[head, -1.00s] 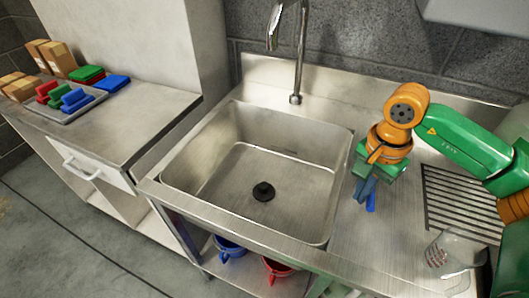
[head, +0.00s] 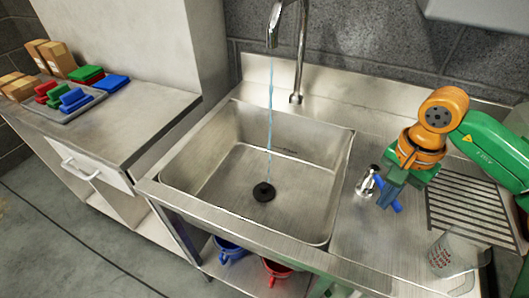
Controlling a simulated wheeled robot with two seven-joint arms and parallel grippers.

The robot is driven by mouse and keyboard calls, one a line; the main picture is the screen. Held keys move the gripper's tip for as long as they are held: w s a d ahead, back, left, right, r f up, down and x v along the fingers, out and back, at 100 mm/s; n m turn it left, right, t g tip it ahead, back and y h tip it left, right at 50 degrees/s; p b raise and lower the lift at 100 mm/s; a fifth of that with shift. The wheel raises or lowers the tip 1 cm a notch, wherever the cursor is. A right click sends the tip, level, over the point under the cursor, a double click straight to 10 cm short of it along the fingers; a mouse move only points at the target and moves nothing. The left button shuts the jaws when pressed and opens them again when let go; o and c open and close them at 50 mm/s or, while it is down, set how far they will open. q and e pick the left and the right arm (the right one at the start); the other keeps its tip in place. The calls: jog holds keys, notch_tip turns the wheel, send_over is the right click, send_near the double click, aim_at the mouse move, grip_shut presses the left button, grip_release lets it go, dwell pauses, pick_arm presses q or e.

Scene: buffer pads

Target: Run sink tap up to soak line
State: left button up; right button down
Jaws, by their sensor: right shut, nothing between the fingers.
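The steel sink basin (head: 215,165) is in the middle of the head view. A thin stream of water (head: 270,110) falls from the curved tap spout (head: 274,30) to the basin floor near the black plug (head: 264,192). No pooled water level can be made out. A short dark mark (head: 286,151) shows on the basin's back wall; I cannot tell whether it is the soak line. A chrome tap valve (head: 366,184) with a blue lever (head: 394,204) stands right of the basin. My right gripper (head: 388,196) is shut and empty at the lever. My left gripper is out of view.
A ribbed drainboard (head: 465,205) and a clear beaker with red marks (head: 452,255) are at the right. Blue (head: 229,250) and red (head: 277,270) buckets sit under the sink. A left counter (head: 130,120) holds a tray of coloured pads and cardboard boxes.

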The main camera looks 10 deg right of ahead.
jog(key=shift+s+d, duration=0.1)
jog(key=shift+d, duration=1.05)
jog(key=shift+w+d, duration=0.25)
jog(key=shift+d, duration=0.85)
